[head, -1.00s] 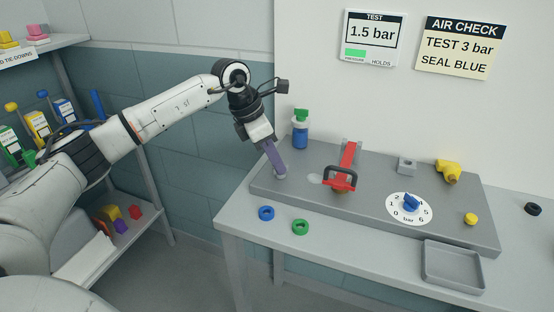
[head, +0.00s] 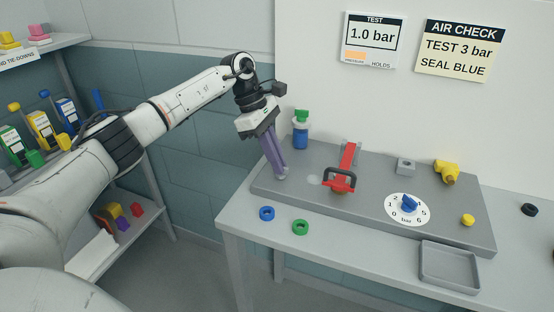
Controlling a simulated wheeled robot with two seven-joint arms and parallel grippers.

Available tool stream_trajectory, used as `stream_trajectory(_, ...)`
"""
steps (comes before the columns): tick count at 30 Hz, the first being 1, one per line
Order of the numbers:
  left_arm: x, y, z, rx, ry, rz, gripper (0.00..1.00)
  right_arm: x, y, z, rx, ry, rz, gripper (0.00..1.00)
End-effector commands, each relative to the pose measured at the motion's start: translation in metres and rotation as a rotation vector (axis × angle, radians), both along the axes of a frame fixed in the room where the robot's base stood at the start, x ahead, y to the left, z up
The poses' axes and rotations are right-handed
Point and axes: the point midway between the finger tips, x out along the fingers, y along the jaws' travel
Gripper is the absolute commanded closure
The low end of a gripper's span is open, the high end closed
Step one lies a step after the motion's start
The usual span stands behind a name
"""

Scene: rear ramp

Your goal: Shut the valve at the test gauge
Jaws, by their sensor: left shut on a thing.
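My left gripper (head: 278,165), with purple fingers, points down at the left end of the grey board (head: 365,208). It is shut on a small light-grey knob (head: 281,177), mostly hidden between the fingertips. I cannot tell how far this knob is turned. The test display (head: 374,38) on the wall reads 1.0 bar, with an orange patch beside the word HOLDS. A blue dial knob (head: 408,203) sits on a round white scale marked in bar. My right gripper is not in view.
A red clamp (head: 345,170) with a dark handle stands right of my gripper. A green-topped blue bottle (head: 301,132) stands close behind it. Blue (head: 267,213) and green (head: 300,227) rings lie in front. An empty grey tray (head: 449,265) is at the front right.

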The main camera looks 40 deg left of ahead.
Motion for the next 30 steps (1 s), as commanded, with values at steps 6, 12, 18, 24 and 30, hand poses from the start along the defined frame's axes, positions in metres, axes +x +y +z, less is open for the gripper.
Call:
stream_trajectory(6,0.0001,0.0015,0.0003,0.003,0.0,-0.018,1.0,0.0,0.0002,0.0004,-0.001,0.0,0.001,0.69)
stream_trajectory(12,0.0001,0.0015,0.0003,0.003,0.0,-0.019,1.0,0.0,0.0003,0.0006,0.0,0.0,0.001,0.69)
stream_trajectory(18,0.0001,0.0013,0.0002,0.003,-0.001,-0.019,0.78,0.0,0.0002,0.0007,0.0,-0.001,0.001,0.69)
stream_trajectory(24,0.0002,0.0009,0.0001,0.002,0.0,-0.018,0.74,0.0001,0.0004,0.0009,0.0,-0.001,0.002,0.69)
stream_trajectory(30,0.0003,0.0028,0.0052,0.002,-0.003,-0.017,0.74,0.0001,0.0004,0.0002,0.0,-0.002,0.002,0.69)
